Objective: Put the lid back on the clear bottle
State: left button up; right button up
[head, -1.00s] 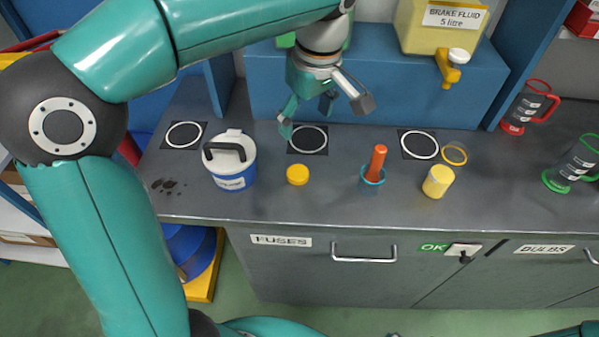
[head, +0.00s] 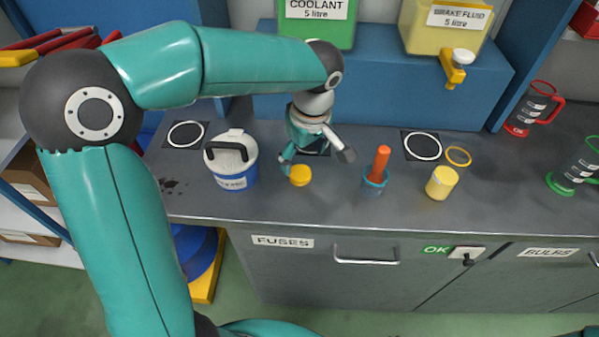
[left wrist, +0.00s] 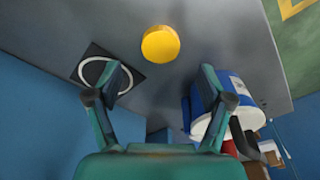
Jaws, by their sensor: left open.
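A round yellow lid (head: 300,175) lies flat on the grey bench. It also shows in the left wrist view (left wrist: 160,43), beyond the fingertips and between their lines. My left gripper (head: 316,158) is open and empty, pointing down just behind and right of the lid. In the left wrist view its two fingers (left wrist: 163,80) are spread wide and apart from the lid. A small pale yellow container (head: 441,183) stands farther right; I cannot tell whether it is the clear bottle. A yellow ring (head: 458,156) is just behind it. My right gripper is not in view.
A blue-and-white bucket (head: 232,165) with a black handle stands left of the lid. A blue cup (head: 374,182) holding an orange-handled thing stands to its right. A blue shelf (head: 400,95) with fluid containers closes off the back. Red and green jugs stand far right.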

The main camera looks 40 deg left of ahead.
aim_at(301, 172)
pick_arm(q)
jog(key=shift+a+f+p, duration=0.15)
jog(key=shift+f+p, duration=0.05)
jog(key=shift+f, duration=1.1)
jog(key=shift+a+f+p, duration=0.1)
jog(key=shift+f+p, duration=0.05)
jog(key=shift+f, duration=1.15)
jog(key=c, duration=0.8)
jog(key=shift+w+r, duration=0.1)
jog(key=shift+r, duration=0.05)
notch_tip(301, 172, up, 20)
jog(key=shift+f+p, duration=0.1)
jog(key=shift+p, duration=0.45)
